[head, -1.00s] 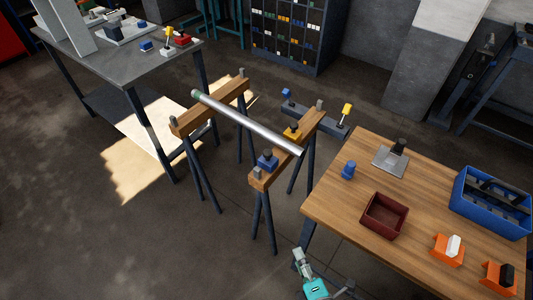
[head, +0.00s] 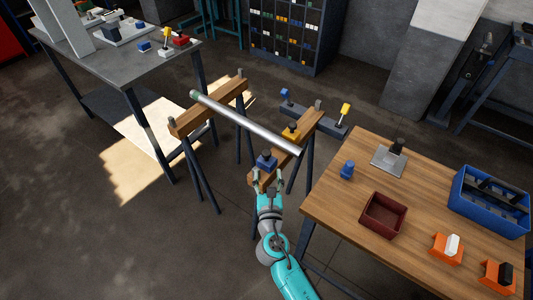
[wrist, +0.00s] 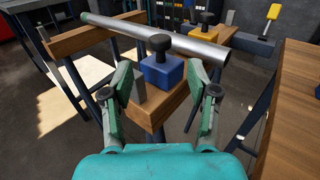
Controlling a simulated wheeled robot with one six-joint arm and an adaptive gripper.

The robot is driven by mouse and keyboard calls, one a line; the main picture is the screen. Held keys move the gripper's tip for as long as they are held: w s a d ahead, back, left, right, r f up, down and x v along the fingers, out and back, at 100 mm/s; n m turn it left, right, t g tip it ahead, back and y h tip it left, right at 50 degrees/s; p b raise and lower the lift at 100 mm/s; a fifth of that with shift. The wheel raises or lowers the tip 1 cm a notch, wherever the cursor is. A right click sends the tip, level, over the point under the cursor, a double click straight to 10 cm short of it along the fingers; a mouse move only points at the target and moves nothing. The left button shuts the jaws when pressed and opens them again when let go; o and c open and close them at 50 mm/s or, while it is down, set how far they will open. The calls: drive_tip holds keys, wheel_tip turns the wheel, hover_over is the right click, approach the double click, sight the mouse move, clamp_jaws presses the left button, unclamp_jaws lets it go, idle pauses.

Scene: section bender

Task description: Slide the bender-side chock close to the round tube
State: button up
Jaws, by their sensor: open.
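A long grey round tube (head: 245,122) with a green far end lies across two wooden-topped trestles. On the right trestle's beam (head: 307,128), a blue chock (head: 265,164) with a dark knob sits on the near side of the tube, with a gap between them. A yellow chock (head: 291,134) with a dark knob sits on the tube's far side. My gripper (head: 264,178) is open at the near end of this beam. In the wrist view, its fingers (wrist: 163,80) are spread to either side of the blue chock (wrist: 162,73), with no clear contact. I cannot tell which chock is bender-side.
A grey end post (wrist: 139,90) stands on the beam beside my left finger. A wooden table (head: 400,190) on the right holds a dark red box (head: 384,215) and a blue bin (head: 490,200). A grey bench (head: 130,62) stands at upper left. Floor between trestles is open.

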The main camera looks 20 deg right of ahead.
sight(267, 157)
drive_tip(key=x, duration=0.9)
drive_tip(key=shift+w+d, duration=0.1)
drive_tip(key=shift+w, duration=0.2)
drive_tip(key=shift+c, duration=0.2)
drive_tip(key=c, duration=0.8)
